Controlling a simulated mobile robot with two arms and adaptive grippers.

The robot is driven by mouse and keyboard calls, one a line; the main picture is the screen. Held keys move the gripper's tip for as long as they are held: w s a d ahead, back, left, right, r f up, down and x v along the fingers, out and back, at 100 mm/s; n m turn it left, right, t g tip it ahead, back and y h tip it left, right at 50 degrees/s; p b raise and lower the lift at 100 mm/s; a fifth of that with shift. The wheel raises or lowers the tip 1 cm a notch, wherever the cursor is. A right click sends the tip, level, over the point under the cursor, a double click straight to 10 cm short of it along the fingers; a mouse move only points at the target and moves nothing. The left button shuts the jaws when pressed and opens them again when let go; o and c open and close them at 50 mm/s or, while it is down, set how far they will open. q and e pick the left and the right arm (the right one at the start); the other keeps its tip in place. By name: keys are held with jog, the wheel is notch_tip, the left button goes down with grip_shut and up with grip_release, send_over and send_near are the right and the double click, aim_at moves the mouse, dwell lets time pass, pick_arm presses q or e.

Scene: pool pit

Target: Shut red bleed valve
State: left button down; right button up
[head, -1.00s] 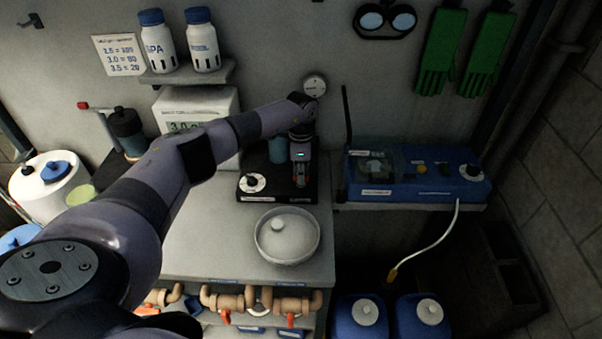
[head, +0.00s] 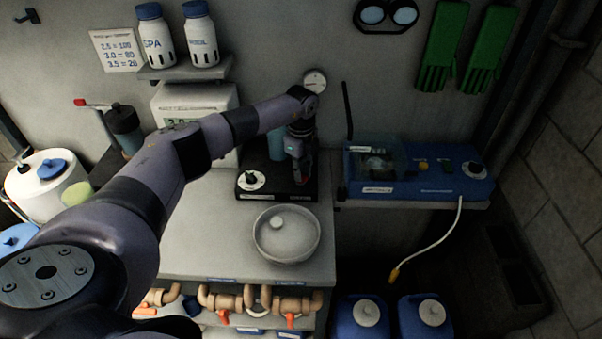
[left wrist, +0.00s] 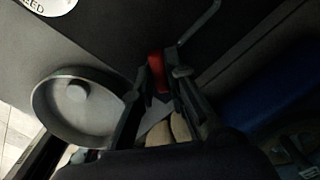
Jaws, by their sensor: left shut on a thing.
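My left gripper (head: 302,178) is over the right part of a black unit (head: 282,194) at the back of the grey bench. It points down and is tilted. In the left wrist view, the fingers of my left gripper (left wrist: 157,90) are shut on a red handle, the red bleed valve (left wrist: 157,72). In the head view the gripper mostly hides this valve, so its exact angle is unclear. A white round dial (head: 251,180) is on the unit's left part; its edge with the letters "EED" shows in the left wrist view (left wrist: 48,5). My right gripper is out of view.
A blue device (head: 420,185) with a white cable is to the right. A pressure gauge (head: 314,81) is on the wall behind my wrist. Tan pipes with orange handles (head: 245,303) run below the bench.

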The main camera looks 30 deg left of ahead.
pick_arm(q)
jog(key=m+b, duration=0.2)
jog(key=m, duration=0.4)
jog(key=shift+w+a, duration=0.1)
jog(key=m+b, duration=0.2)
jog(key=m, duration=0.2)
jog(key=shift+r+m, duration=0.15)
jog(key=shift+m, duration=0.15)
dwell(0.4)
jog(key=c, duration=1.9)
grip_release()
jog(key=o, duration=0.3)
notch_tip(320, 180, up, 12)
